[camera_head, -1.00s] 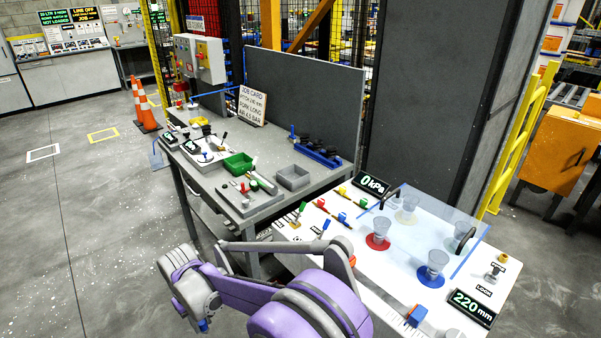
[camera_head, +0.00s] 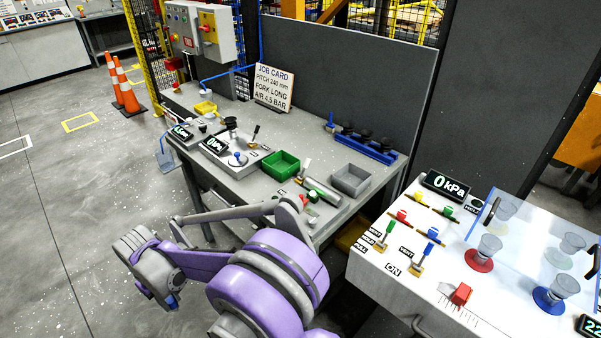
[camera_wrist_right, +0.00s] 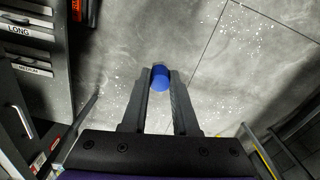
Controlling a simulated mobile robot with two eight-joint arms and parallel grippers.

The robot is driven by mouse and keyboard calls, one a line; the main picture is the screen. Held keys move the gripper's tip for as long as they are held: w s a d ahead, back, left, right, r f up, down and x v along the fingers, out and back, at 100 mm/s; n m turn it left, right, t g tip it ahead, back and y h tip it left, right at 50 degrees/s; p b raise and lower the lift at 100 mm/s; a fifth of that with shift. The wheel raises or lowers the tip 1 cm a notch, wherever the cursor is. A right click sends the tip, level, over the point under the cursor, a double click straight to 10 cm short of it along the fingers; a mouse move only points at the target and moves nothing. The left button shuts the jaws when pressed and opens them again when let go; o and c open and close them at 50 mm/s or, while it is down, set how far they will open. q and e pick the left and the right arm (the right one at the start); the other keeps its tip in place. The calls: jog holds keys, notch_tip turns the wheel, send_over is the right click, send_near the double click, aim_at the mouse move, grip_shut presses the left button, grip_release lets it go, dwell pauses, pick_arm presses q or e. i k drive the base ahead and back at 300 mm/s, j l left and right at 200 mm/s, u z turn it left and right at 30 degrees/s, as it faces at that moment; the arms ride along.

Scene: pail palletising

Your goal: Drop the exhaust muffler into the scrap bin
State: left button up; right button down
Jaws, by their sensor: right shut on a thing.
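My right gripper (camera_wrist_right: 160,85) is shut on a blue cylindrical piece (camera_wrist_right: 160,77), which I take to be the exhaust muffler. Its rounded blue end shows between the fingertips, above bare floor. In the head view the blue piece (camera_head: 172,301) shows small below my right wrist, left of the grey bench (camera_head: 240,180) and apart from it. The fingers are hard to make out there. No bin carries a readable scrap label. A green open bin (camera_head: 280,166) and a grey open bin (camera_head: 350,180) stand on the bench. My left gripper is not in view.
A yellow tray (camera_head: 205,108), a job card (camera_head: 274,88) and a blue rack (camera_head: 366,146) are on the bench. A white panel table (camera_head: 400,290) with cups stands at the right. Orange cones (camera_head: 126,92) stand on open floor at the left.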

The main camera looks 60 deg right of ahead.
aim_at(354, 182)
jog(key=i+z, duration=0.1)
jog(key=z, duration=0.3)
jog(key=i+z, duration=0.1)
jog(key=z, duration=0.25)
jog(key=i+j+z, duration=0.1)
jog(key=z, duration=0.3)
